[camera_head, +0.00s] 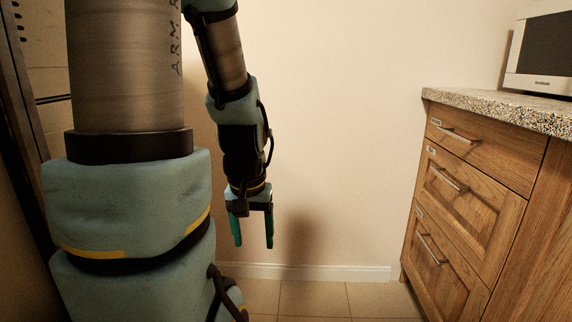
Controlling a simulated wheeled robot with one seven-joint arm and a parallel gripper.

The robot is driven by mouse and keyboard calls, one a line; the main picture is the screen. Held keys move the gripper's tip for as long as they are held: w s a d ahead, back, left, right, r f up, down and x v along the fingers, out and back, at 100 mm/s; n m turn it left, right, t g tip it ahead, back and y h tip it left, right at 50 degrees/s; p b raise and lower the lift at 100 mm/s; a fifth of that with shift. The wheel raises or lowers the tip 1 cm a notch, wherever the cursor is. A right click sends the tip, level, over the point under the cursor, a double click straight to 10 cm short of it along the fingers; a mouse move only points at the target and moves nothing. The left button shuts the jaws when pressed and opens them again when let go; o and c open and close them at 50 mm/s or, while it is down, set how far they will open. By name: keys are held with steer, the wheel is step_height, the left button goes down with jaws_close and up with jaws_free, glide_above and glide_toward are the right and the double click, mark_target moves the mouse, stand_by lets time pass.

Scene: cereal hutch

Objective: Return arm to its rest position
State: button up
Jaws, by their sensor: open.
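My arm comes down from the top left of the head view, its large links filling the left side. My gripper (253,243) hangs below the forearm, pointing down, in front of the pale wall. Its two teal fingers are apart, with nothing between them. It touches nothing that I can see and is well clear of the cabinet on the right.
A wooden drawer cabinet (462,208) with a speckled countertop (492,107) stands at the right. A white microwave (541,58) sits on the counter. A dark-edged unit (22,130) stands at the far left. The tiled floor (313,298) between is clear.

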step_height(320, 180, up, 29)
steer(key=p, duration=2.7)
steer(key=shift+r, duration=0.15)
